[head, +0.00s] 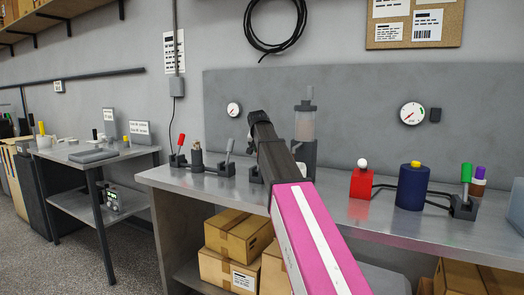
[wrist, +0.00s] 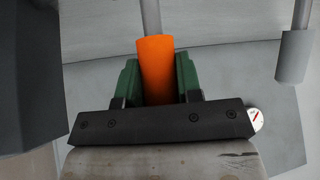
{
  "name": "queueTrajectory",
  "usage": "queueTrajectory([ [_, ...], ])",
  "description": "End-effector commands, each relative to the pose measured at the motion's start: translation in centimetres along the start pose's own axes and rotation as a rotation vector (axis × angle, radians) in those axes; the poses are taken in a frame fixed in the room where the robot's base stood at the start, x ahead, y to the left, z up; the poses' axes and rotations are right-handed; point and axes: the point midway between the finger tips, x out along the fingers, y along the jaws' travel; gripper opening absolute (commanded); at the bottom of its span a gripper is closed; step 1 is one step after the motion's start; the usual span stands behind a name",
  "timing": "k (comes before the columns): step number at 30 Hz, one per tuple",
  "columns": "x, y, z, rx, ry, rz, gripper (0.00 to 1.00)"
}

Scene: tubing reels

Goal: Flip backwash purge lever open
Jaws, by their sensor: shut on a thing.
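In the wrist view an orange lever handle (wrist: 157,68) on a grey rod stands between the two green fingers of my gripper (wrist: 158,82). The fingers are closed against its sides. In the head view my gripper (head: 259,120) is over the steel bench, and the orange handle is hidden behind it. No readable label shows which lever is the backwash purge lever. A grey-handled lever (head: 229,147) stands to the left of my gripper; a grey handle (wrist: 293,56) also shows at the right of the wrist view, apart from the fingers.
A red lever (head: 181,142) stands further left on the bench (head: 340,198). A red block (head: 361,183), a blue cylinder (head: 411,188) and a green-handled lever (head: 466,174) are further right. A gauge (head: 412,113) is on the back panel.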

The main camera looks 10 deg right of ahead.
Motion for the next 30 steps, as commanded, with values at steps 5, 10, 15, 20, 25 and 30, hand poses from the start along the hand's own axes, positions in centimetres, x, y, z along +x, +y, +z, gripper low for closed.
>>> queueTrajectory([
  [5,-1.3,-0.3,1.8,-0.033,0.154,0.027,0.0],
  [10,-2.1,-0.8,3.1,-0.062,0.304,0.054,0.0],
  [15,-2.6,-1.1,4.3,-0.089,0.436,0.079,0.0],
  [20,-2.9,-1.4,5.2,-0.107,0.537,0.098,0.0],
  [25,-3.0,-1.6,5.8,-0.121,0.611,0.111,0.0],
  [30,-3.1,-1.7,6.2,-0.127,0.652,0.119,0.0],
])
